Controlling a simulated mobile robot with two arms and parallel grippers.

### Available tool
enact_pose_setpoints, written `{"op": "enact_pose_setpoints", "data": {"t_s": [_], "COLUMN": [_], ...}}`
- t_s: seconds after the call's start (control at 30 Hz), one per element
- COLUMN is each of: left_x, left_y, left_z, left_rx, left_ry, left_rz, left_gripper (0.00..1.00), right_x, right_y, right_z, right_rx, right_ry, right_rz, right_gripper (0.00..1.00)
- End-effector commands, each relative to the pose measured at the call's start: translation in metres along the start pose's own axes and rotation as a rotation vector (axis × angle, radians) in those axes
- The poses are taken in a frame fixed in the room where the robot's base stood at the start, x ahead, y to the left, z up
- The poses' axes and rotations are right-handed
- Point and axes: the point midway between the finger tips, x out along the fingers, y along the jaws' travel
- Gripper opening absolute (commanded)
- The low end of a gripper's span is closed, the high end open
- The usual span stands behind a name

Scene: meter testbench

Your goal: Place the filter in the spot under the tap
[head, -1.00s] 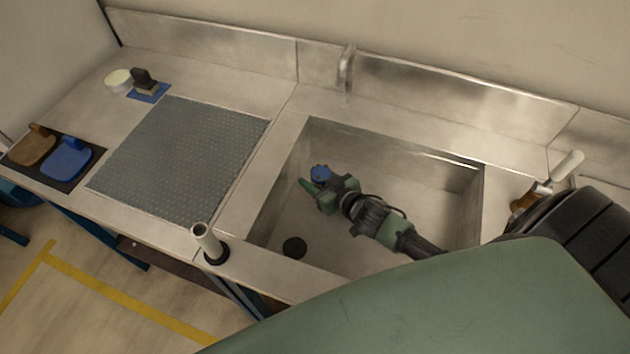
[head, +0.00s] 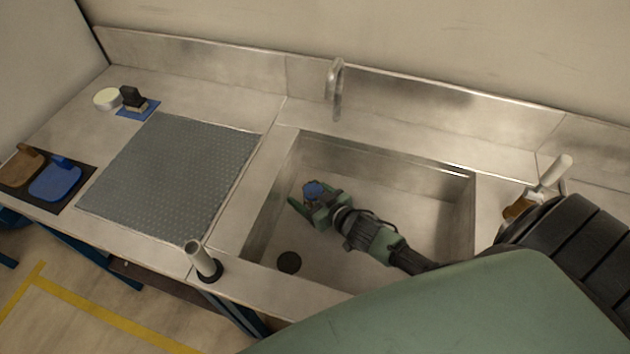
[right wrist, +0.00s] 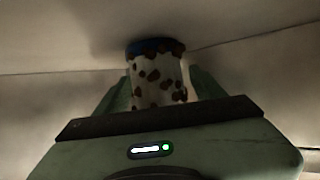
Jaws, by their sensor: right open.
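The filter is a white cylinder with brown spots and a blue top. My right gripper (head: 312,197) is low inside the sink, open, with a finger on each side of the filter. I cannot tell whether the filter touches the sink floor. The metal tap (head: 335,88) rises behind the sink's back edge. My left gripper is out of view.
The sink (head: 425,215) has steep walls around my right arm, and a dark drain (head: 289,262) in its floor. A grey textured mat (head: 165,180) lies left of it. An upright grey tube (head: 200,258) stands at the front edge. Blue and brown items (head: 55,180) sit far left.

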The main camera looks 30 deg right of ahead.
Motion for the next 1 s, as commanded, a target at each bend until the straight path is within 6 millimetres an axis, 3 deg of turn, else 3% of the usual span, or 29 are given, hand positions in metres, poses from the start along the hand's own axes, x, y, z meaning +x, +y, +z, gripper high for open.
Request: {"op": "enact_pose_setpoints", "data": {"t_s": [0.6, 1.0], "left_x": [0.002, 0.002], "left_y": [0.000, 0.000], "left_z": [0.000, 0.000], "left_rx": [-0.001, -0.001], "left_ry": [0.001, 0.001], "left_rz": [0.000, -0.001], "left_gripper": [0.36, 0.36], "right_x": [-0.107, -0.120], "right_y": [0.000, 0.000], "right_z": [0.001, -0.001], "right_rx": [0.001, -0.001], "right_ry": [-0.002, 0.001], "right_rz": [0.000, 0.000], "right_gripper": [0.69, 0.69]}}
